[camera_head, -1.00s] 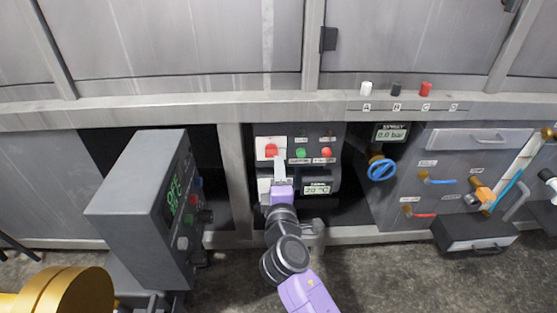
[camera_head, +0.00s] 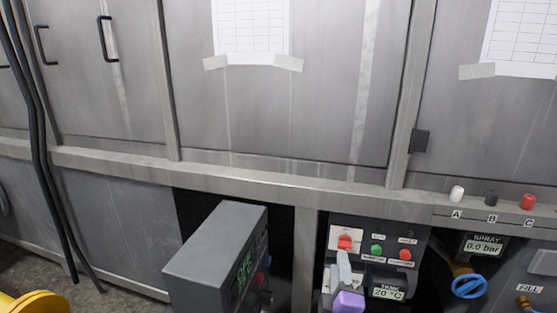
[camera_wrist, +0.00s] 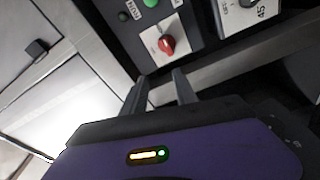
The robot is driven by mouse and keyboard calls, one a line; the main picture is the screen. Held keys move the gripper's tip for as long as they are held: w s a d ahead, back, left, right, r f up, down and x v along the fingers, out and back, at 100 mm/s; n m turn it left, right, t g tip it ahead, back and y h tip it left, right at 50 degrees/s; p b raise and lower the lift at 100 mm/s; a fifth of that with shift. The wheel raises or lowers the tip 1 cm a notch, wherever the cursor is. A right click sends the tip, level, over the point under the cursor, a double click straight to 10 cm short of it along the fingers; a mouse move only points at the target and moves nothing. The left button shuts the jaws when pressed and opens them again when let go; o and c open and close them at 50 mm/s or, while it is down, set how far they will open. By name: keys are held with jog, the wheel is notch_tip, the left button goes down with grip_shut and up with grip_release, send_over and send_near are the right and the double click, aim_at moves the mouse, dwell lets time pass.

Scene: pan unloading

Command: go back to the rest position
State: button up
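My gripper (camera_head: 343,268) shows low in the head view, just below the red rotary switch (camera_head: 345,242) on its white plate. In the wrist view my gripper (camera_wrist: 160,82) has its two grey fingers apart with nothing between them. The red switch (camera_wrist: 167,44) lies beyond the fingertips there, apart from them. Most of my arm is below the head view's lower edge.
The control panel (camera_head: 420,243) carries green and red buttons and a tank display (camera_head: 388,292) reading 20 °C. A grey box with a green display (camera_head: 215,250) stands left of it. A blue valve wheel (camera_head: 469,286) is to the right. Metal cabinets (camera_head: 290,120) fill the background.

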jog(key=s+d+f+m+g+y, duration=0.2)
jog(key=s+m, duration=0.5)
jog(key=s, duration=1.7)
jog(key=s+d+f+m+g+y, duration=0.15)
jog(key=s+m, duration=0.45)
jog(key=s, duration=1.7)
notch_tip(320, 180, up, 34)
jog(key=p, duration=3.4)
jog(key=shift+w+d+f, duration=0.15)
jog(key=shift+d+f, duration=0.05)
jog(key=shift+d, duration=0.05)
